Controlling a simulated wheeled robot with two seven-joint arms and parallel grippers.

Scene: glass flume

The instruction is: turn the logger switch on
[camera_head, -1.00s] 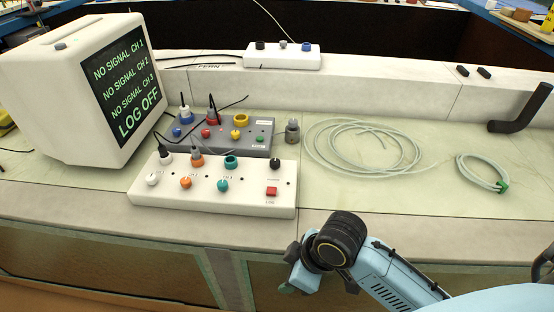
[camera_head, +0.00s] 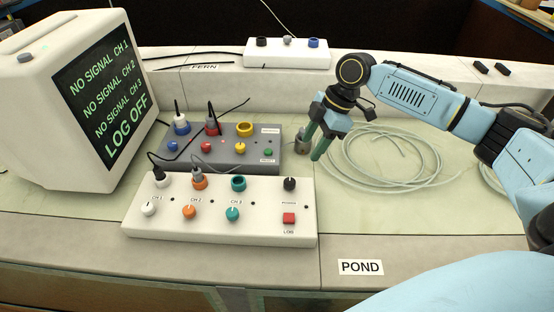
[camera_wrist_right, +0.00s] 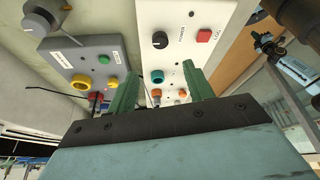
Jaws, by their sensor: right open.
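The screen (camera_head: 103,92) reads LOG OFF and NO SIGNAL for channels 1 to 3. My right gripper (camera_head: 315,143) has green fingers and is open and empty, above the bench behind the white box's right end, apart from the switch. In the right wrist view its fingers (camera_wrist_right: 160,73) stand apart.
A black knob (camera_head: 289,184) sits behind the switch. Coloured sockets, knobs and plugged leads fill the white box's left side. A grey box (camera_head: 228,158) stands behind it. Coiled tubing (camera_head: 400,182) lies right. The bench near the POND label (camera_head: 361,267) is clear.

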